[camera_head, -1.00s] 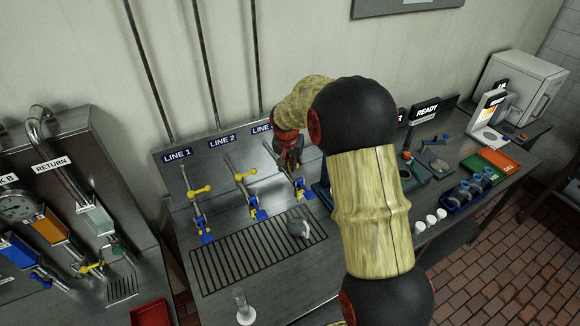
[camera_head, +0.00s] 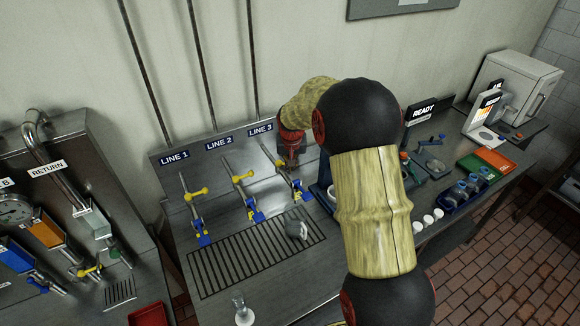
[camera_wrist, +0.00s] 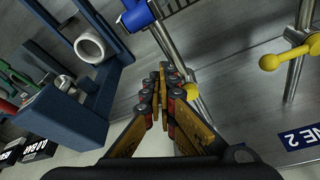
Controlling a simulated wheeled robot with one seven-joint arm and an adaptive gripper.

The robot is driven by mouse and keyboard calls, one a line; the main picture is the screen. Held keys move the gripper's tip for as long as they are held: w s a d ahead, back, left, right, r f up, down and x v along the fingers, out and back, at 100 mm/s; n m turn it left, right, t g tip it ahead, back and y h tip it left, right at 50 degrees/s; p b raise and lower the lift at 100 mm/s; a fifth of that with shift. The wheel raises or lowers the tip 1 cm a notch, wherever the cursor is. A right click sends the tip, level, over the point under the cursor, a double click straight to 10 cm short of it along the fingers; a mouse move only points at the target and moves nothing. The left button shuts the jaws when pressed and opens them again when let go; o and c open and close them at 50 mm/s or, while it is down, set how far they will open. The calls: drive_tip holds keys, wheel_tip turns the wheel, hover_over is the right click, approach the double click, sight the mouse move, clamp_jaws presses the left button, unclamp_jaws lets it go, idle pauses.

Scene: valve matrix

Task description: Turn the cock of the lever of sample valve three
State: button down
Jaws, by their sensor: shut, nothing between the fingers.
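The line 3 valve (camera_head: 268,153) is the rightmost of three slanted metal taps under its "LINE 3" label (camera_head: 260,129). Its blue lower part shows at the top of the wrist view (camera_wrist: 138,15). My gripper (camera_head: 294,176) is at this valve, and its closed, empty fingers (camera_wrist: 164,72) point along the pipe in the wrist view. A yellow lever piece (camera_wrist: 190,91) shows just right of the fingers, partly hidden behind them. Whether the fingers touch it I cannot tell. My arm and gripper cover part of the valve in the head view.
The line 2 valve (camera_head: 239,178) with its yellow lever stands to the left, and line 1 (camera_head: 188,195) beyond it. A blue stand with a white ring (camera_wrist: 90,47) is close on the wrist view's left.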

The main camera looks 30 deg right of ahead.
drive_tip(key=shift+w+d+n, duration=0.15)
drive_tip(key=shift+d+n, duration=0.2)
drive_tip(key=shift+n, duration=0.35)
drive_tip(key=shift+w+d, duration=0.25)
drive_tip(key=shift+d, duration=0.2)
idle(1.8)
drive_tip(key=shift+w+a+f, duration=0.1)
drive_tip(key=shift+w+a, duration=0.45)
drive_tip(key=shift+s, duration=0.1)
idle(0.3)
